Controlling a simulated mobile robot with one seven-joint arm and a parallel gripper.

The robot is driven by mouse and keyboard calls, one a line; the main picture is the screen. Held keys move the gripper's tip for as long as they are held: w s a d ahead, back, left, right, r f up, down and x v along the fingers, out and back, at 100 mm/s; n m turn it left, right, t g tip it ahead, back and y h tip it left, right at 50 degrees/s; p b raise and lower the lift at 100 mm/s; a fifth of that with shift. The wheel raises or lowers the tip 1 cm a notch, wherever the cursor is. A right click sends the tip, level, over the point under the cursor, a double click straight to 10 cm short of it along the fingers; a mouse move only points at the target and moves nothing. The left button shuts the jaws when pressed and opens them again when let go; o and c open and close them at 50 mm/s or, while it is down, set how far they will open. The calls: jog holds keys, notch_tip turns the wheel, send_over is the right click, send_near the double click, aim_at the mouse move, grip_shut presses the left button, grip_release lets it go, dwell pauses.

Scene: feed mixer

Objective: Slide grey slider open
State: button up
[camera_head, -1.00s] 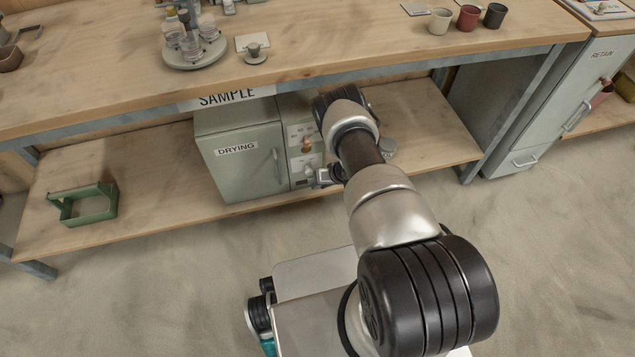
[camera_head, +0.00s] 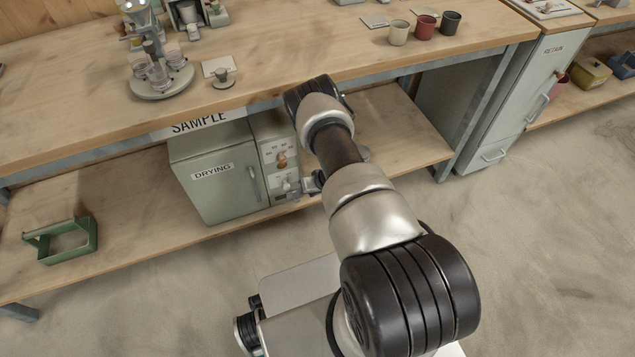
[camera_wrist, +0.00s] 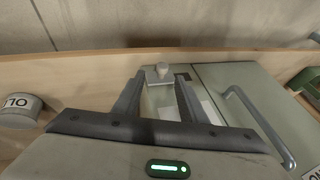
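The grey slider (camera_head: 287,185) is a small knob low on the control panel of the grey DRYING cabinet (camera_head: 215,185), below an orange knob (camera_head: 281,159). In the wrist view the slider knob (camera_wrist: 162,70) shows as a pale grey stub on a light plate, with a dark slot beside it. My gripper (camera_wrist: 161,76) is open, its two fingers apart on either side of the knob's line. I cannot tell whether they touch it. In the head view my gripper (camera_head: 311,184) is just right of the panel, partly hidden by my arm.
The cabinet stands on the lower shelf under the workbench (camera_head: 330,60). Its door handle (camera_wrist: 258,125) is close to my right finger in the wrist view. A labelled grey container (camera_wrist: 20,110) stands at the left there. A green tray (camera_head: 62,242) lies on the far left shelf.

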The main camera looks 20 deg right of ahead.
jog(key=p+v, duration=0.2)
jog(key=v, duration=0.9)
jog(key=shift+s+r, duration=0.2)
jog(key=shift+r, duration=0.05)
jog(key=shift+d, duration=0.15)
